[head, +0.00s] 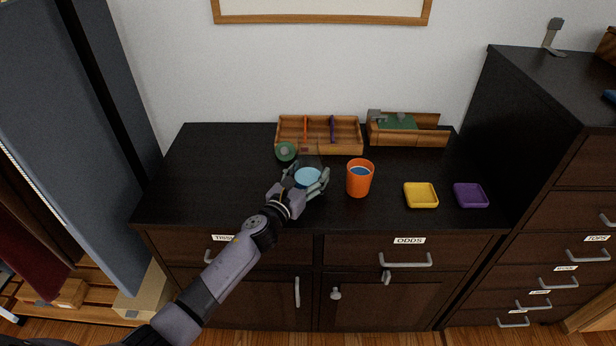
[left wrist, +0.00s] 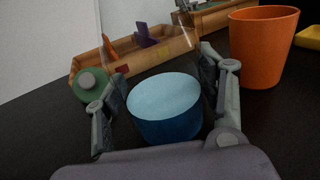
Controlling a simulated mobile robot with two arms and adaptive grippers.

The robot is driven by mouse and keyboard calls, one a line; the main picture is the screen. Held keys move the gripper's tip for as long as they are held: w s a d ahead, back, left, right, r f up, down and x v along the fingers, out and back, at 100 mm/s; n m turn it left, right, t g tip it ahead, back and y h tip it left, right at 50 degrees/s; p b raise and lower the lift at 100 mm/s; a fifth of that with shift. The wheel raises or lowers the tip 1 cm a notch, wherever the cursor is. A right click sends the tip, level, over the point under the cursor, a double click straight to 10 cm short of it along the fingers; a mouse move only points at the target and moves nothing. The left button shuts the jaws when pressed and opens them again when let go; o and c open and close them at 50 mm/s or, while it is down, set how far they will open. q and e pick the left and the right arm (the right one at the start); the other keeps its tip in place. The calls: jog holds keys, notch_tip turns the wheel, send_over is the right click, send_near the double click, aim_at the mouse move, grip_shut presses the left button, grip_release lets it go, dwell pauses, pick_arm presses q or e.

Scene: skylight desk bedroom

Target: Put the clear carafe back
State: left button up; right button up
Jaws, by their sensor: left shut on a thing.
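The clear carafe (head: 308,177) stands on the dark dresser top, left of the orange cup, with light-blue liquid inside. Its see-through walls are hard to make out. My left gripper (head: 307,180) is shut around it from the front. In the left wrist view the carafe (left wrist: 166,108) sits between the two fingers, its liquid surface showing and its faint clear wall rising above. I cannot tell whether its base touches the dresser. My right gripper is not in view.
An orange cup (head: 360,178) holding blue liquid stands close right. A green round piece (head: 286,151) and a wooden divided tray (head: 349,148) are behind. A wooden box (head: 408,139), yellow dish (head: 421,195) and purple dish (head: 470,195) are right. The dresser's left side is clear.

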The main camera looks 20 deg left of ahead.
pick_arm(q)
jog(key=shift+r, duration=0.2)
jog(key=shift+f, duration=0.1)
jog(key=shift+f, duration=0.15)
jog(key=o, duration=1.7)
jog(key=shift+c, duration=0.2)
jog(key=shift+s+r, duration=0.15)
jog(key=shift+r, duration=0.05)
jog(key=s, duration=0.3)
jog(key=s+a, duration=0.1)
jog(key=s, duration=0.3)
jog(key=s+a, duration=0.1)
jog(key=s, duration=0.2)
jog(key=shift+s+f, duration=0.1)
jog(key=shift+s, duration=0.1)
jog(key=shift+s+a, duration=0.15)
jog(key=shift+s, duration=0.45)
